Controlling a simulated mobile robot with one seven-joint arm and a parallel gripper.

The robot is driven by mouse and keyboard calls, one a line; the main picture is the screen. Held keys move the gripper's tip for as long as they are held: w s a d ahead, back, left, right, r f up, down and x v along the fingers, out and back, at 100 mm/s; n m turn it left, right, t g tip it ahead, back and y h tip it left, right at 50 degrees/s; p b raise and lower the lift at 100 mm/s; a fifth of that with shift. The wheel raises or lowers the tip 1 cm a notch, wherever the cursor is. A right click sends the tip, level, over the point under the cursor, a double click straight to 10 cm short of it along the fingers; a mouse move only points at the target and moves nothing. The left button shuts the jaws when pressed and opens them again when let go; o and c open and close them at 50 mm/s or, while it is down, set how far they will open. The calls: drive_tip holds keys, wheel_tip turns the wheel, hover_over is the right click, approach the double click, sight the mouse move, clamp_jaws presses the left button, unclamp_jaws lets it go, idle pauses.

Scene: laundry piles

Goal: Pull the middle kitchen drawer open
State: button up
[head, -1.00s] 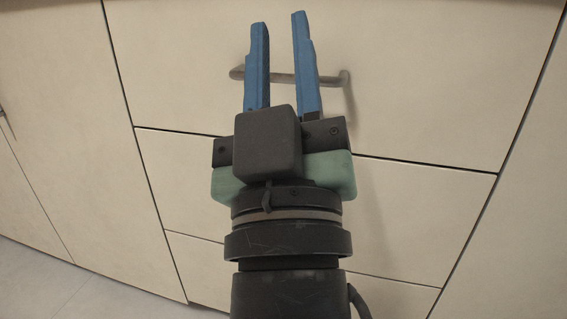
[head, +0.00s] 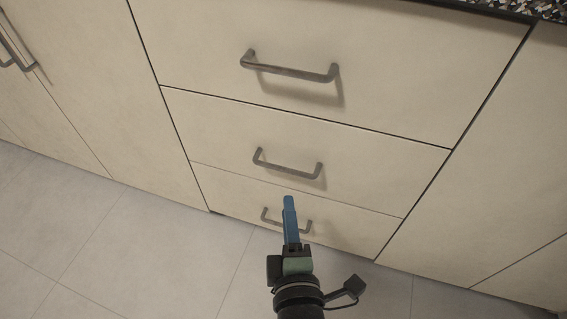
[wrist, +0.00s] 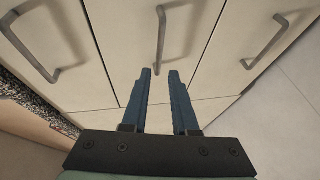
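The middle drawer (head: 350,165) is a flat cream front, flush with its neighbours. Its grey bar handle (head: 288,163) lies level across it; in the wrist view this handle (wrist: 161,42) stands upright, ahead of the fingertips. My gripper (head: 288,198) is seen edge-on in the head view, just below the middle handle and overlapping the bottom drawer in the picture. In the wrist view, the two blue fingers of my gripper (wrist: 160,72) are apart with nothing between them. The fingertips appear clear of the handle.
The top drawer handle (head: 290,67) is above and the bottom drawer handle (head: 270,217) is partly behind my gripper. A speckled countertop (head: 480,5) is at the top right. Cabinet doors (head: 80,90) flank the drawers. The tiled floor (head: 150,250) in front is clear.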

sight(284, 168)
drive_tip(key=w+b, duration=0.1)
drive_tip(key=w, duration=0.3)
drive_tip(key=w+f+b, duration=0.1)
drive_tip(key=w, duration=0.2)
drive_tip(key=w+a+f+b, duration=0.1)
drive_tip(key=w, duration=0.3)
drive_tip(key=shift+w, duration=0.35)
drive_tip(key=shift+c, duration=0.3)
clamp_jaws()
idle(0.6)
